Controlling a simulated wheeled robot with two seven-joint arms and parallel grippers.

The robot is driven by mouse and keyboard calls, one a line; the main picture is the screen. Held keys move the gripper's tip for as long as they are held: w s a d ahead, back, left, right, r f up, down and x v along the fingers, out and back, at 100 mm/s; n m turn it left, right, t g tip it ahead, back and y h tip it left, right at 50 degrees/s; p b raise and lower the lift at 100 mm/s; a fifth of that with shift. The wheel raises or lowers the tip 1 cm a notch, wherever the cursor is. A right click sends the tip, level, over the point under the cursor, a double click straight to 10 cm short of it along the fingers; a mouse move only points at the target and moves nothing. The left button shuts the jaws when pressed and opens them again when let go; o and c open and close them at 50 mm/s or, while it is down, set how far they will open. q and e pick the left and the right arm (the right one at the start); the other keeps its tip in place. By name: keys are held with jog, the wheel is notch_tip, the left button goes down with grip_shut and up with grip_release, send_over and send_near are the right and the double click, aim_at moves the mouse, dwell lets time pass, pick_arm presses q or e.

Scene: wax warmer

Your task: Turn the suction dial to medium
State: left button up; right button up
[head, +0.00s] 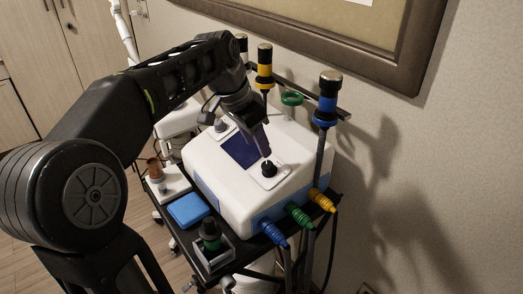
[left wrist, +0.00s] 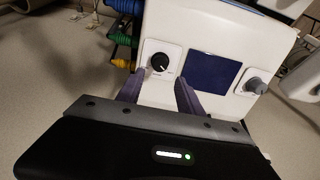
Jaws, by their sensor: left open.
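The suction dial is probably the black knob (head: 268,169) on a white square plate at the right of the white machine's sloped top; no label is readable. It also shows in the left wrist view (left wrist: 160,63), with a light pointer mark on it. My left gripper (head: 262,150) is above the machine, its fingertips close to the black knob. In the left wrist view its two purple-grey fingers (left wrist: 158,88) are apart, with the knob just beyond the gap between them. I cannot tell whether they touch it. My right gripper is in neither view.
The white machine (head: 214,181) has a dark blue screen (head: 241,151) and a grey knob (head: 221,125), and stands on a black cart. A blue-collared handpiece (head: 327,100) stands upright at right, near the wall.

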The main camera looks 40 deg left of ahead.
aim_at(267, 165)
pick_arm(q)
jog(key=shift+b+x, duration=2.3)
jog(key=shift+x, duration=1.45)
jog(key=shift+r, duration=0.15)
jog(key=shift+f, duration=0.2)
jog(key=shift+c, duration=0.5)
jog(key=c, duration=0.8)
jog(key=m+b, duration=0.1)
jog(key=m, duration=0.3)
jog(key=shift+f, duration=0.1)
jog(key=shift+c, duration=0.2)
jog(key=m+b, duration=0.1)
jog(key=m, duration=0.5)
jog(key=shift+m, duration=0.3)
jog(key=o, duration=0.9)
